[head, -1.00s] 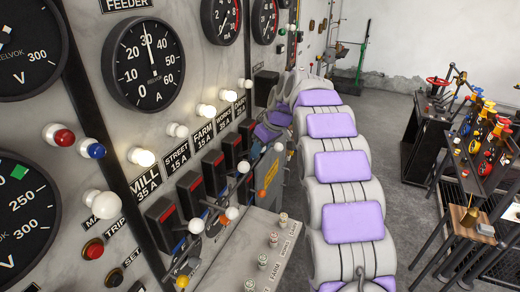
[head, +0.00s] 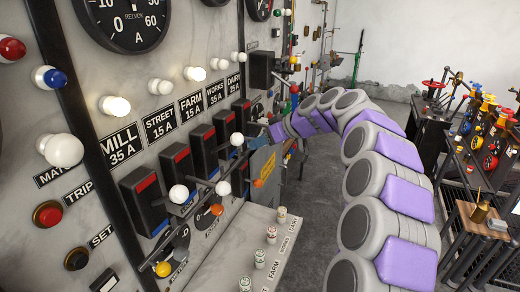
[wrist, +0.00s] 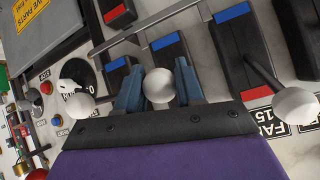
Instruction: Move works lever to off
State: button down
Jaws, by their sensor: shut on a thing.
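The works lever's white ball knob (wrist: 158,85) sits between the two blue fingers of my gripper (wrist: 157,92) in the wrist view. My gripper is shut on it, and the knob also shows in the head view (head: 237,140). Its black switch (wrist: 172,50) stands behind the knob, with the blue mark uncovered and the lower end hidden by my gripper. My gripper (head: 244,149) is small there and partly hidden by the arm.
The neighbouring FARM lever (wrist: 292,103) sticks out close to my gripper. Other white-knobbed levers (head: 178,194) stand along the row. A yellow warning plate (head: 263,168) is beyond. A cluttered rack (head: 475,150) stands at right.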

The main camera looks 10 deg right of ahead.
jog(key=shift+f+b, duration=0.6)
jog(key=shift+b, duration=0.1)
jog(key=shift+t+y, duration=0.3)
jog(key=c, duration=0.7)
grip_release()
jog(key=shift+d, duration=0.15)
jog(key=shift+c, duration=0.2)
jog(key=shift+r, duration=0.15)
jog(key=p+v, duration=0.2)
jog(key=v, duration=1.5)
jog(key=shift+d, duration=0.2)
jog(key=shift+s+a, duration=0.1)
